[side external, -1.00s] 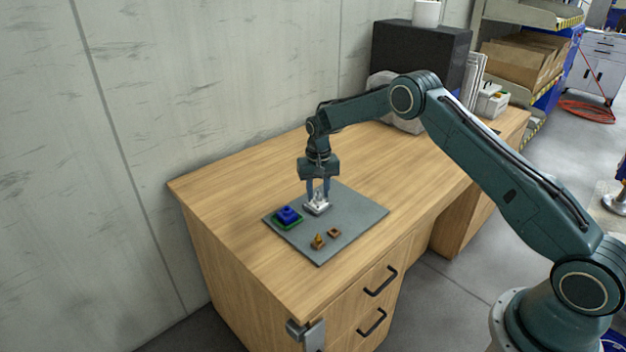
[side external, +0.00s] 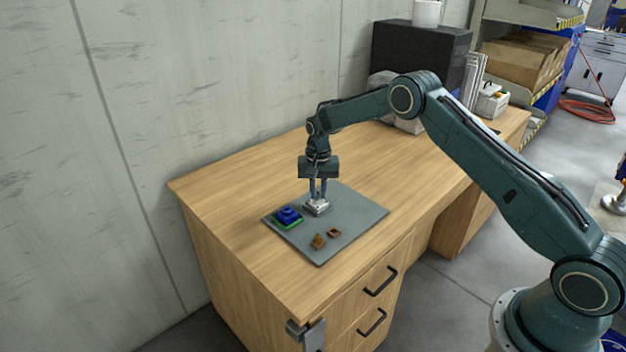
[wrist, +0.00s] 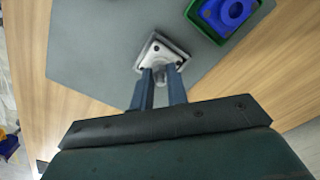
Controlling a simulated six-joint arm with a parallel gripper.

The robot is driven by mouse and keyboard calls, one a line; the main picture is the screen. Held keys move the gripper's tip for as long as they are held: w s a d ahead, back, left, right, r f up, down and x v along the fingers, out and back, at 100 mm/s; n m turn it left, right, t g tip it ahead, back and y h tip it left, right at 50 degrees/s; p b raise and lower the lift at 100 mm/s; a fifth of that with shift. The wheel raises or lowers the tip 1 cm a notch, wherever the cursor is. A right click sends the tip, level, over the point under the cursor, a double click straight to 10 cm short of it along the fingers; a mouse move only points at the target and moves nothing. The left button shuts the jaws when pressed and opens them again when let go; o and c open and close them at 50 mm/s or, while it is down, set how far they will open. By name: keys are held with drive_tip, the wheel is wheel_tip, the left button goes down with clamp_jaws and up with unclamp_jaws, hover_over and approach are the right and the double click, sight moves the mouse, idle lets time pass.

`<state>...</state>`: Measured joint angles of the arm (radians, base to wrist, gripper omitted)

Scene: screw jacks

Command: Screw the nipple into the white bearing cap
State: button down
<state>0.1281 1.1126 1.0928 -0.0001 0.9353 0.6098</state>
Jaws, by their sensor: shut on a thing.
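The white bearing cap (side external: 316,207) sits on the grey mat, below my gripper (side external: 318,196). In the wrist view the cap (wrist: 163,48) is a pale square block with dark holes at its corners. My gripper (wrist: 160,75) points down, with its fingers shut on a small grey piece, which I take to be the nipple (wrist: 160,76). The piece is at the cap's near edge in the wrist view. The fingers hide much of it, and I cannot tell how deep it sits in the cap.
A blue part on a green base (side external: 288,216) is left of the cap. Two small brown pieces (side external: 318,241) (side external: 334,233) lie towards the front of the grey mat (side external: 358,212). The wooden desk (side external: 245,180) is clear around the mat.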

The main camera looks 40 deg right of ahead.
drive_tip(key=m, duration=1.2)
drive_tip(key=shift+s+d+f, duration=0.1)
drive_tip(key=shift+f, duration=0.05)
drive_tip(key=m, duration=0.4)
drive_tip(key=shift+s+m, duration=0.1)
drive_tip(key=shift+m, duration=0.2)
drive_tip(key=m, duration=0.5)
drive_tip(key=shift+f, duration=0.15)
drive_tip(key=c, duration=1.5)
unclamp_jaws()
drive_tip(key=shift+n, duration=0.4)
